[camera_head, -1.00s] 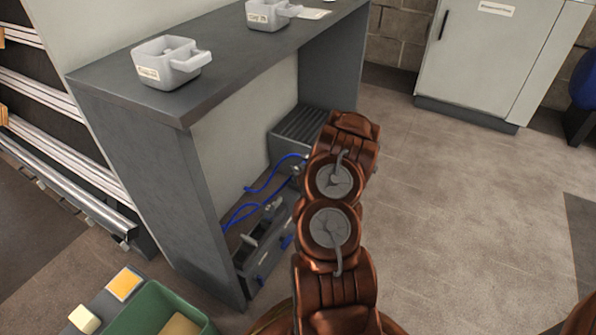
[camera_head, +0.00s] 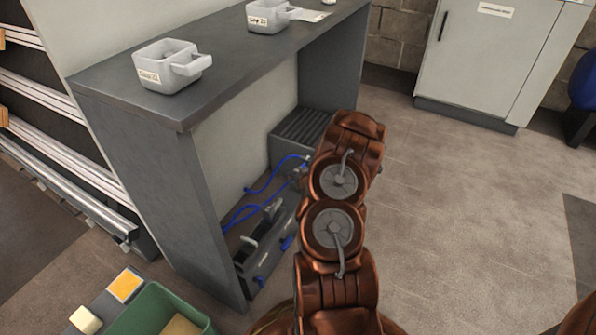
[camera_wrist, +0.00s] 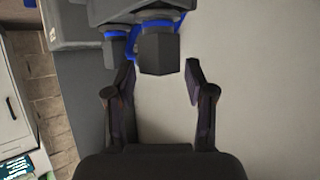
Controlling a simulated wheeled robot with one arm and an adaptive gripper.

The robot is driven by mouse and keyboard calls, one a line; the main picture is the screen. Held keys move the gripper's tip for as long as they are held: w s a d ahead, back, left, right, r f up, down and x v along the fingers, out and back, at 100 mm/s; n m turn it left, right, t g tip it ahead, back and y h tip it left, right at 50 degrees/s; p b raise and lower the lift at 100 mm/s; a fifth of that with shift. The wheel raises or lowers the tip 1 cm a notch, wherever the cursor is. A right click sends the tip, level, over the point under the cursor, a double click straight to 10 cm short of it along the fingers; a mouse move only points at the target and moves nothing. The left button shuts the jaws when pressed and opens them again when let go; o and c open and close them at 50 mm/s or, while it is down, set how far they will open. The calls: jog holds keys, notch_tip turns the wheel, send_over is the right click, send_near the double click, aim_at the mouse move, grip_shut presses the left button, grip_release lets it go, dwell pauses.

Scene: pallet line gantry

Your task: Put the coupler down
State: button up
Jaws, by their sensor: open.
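My gripper (camera_wrist: 160,66) is open in the wrist view, with one finger on each side. A dark grey blocky piece with a blue ring, which looks like the coupler (camera_wrist: 158,53), is between and just beyond the fingertips. Gaps show on both sides of it, and its upper end meets a grey fixture (camera_wrist: 110,10). A second blue-ringed fitting (camera_wrist: 116,36) is to its left, partly behind the left finger. In the head view my arm hides the gripper and the coupler.
A grey bench (camera_head: 180,115) carries two light grey bins (camera_head: 172,66) (camera_head: 268,16). Under it are a ribbed grey unit (camera_head: 300,128), blue hoses (camera_head: 240,213) and a dark fixture (camera_head: 262,250). A green crate (camera_head: 150,305) stands at lower left. The floor (camera_head: 460,220) on the right is clear.

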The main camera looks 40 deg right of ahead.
jog(key=p+v, duration=0.3)
jog(key=v, duration=0.7)
jog(key=w+a+r+n+g+y, duration=0.3)
jog(key=a+r+y, duration=0.15)
jog(key=a, duration=0.75)
jog(key=s+a+r+n+g+y, duration=0.1)
jog(key=s+a+r+g, duration=0.15)
jog(key=a+r, duration=0.2)
jog(key=s+a+r+n+g, duration=0.1)
jog(key=s+a+r+g, duration=0.15)
jog(key=a, duration=0.35)
jog(key=s+a+r+g, duration=0.2)
jog(key=s+a+r, duration=0.3)
jog(key=s, duration=0.4)
jog(key=s+a+r+g, duration=0.2)
jog(key=s+a+r, duration=0.4)
jog(key=s, duration=0.4)
jog(key=s+a+r+g, duration=0.3)
jog(key=s+a+r, duration=0.2)
jog(key=s, duration=0.5)
jog(key=shift+a+r+n+y, duration=0.3)
jog(key=shift+r+n+y, duration=0.1)
jog(key=shift+r, duration=0.15)
jog(key=shift+r, duration=0.1)
